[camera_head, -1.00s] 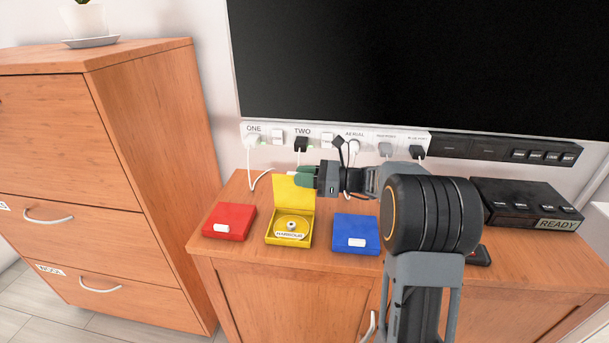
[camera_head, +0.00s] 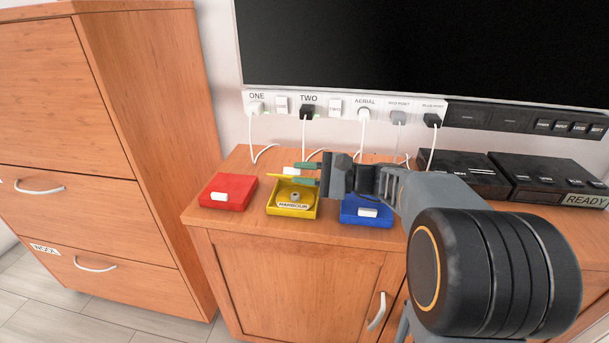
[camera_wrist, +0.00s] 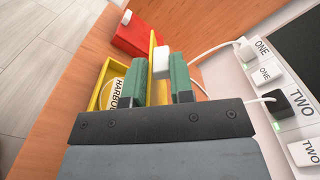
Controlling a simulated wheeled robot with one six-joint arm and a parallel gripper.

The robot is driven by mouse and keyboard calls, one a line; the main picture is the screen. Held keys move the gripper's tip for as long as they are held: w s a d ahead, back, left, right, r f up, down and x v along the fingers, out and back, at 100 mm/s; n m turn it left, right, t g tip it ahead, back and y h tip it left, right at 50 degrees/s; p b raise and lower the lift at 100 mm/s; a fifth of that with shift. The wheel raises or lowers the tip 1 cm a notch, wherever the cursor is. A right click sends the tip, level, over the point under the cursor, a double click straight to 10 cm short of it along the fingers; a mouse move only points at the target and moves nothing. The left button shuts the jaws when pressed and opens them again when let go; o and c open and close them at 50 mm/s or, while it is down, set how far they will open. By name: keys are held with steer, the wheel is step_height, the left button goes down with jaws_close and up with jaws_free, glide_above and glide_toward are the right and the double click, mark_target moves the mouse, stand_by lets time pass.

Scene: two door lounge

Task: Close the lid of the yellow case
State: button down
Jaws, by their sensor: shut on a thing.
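The yellow case (camera_head: 275,210) stands on the cabinet top between a red and a blue case, with a round disc labelled HARBOUR (camera_head: 294,205) inside. Its yellow lid (camera_head: 276,177) is partly lowered, seen nearly edge-on, and still clear of the case's front. My gripper (camera_head: 303,173) reaches in from the right, its green fingers shut on the white lid handle (camera_head: 289,171). In the wrist view, the white handle (camera_wrist: 162,62) sits between the fingers (camera_wrist: 168,82), beside the thin yellow lid (camera_wrist: 152,60). The fingers hide part of the case.
The red case (camera_head: 228,191) is close on the left and the blue case (camera_head: 356,214) close on the right, below my wrist. White cables hang from the socket strip (camera_head: 380,110) behind. Black boxes (camera_head: 470,173) stand to the right. The wooden top's front edge is near.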

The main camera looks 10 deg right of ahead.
steer(key=shift+s+a+f+n+b, duration=0.15)
steer(key=shift+s+f+n+b, duration=0.3)
steer(key=shift+f+n+b, duration=0.3)
steer(key=shift+r, duration=0.1)
steer(key=c, duration=1.1)
jaws_free()
steer(key=shift+o, duration=0.2)
steer(key=shift+r, duration=0.1)
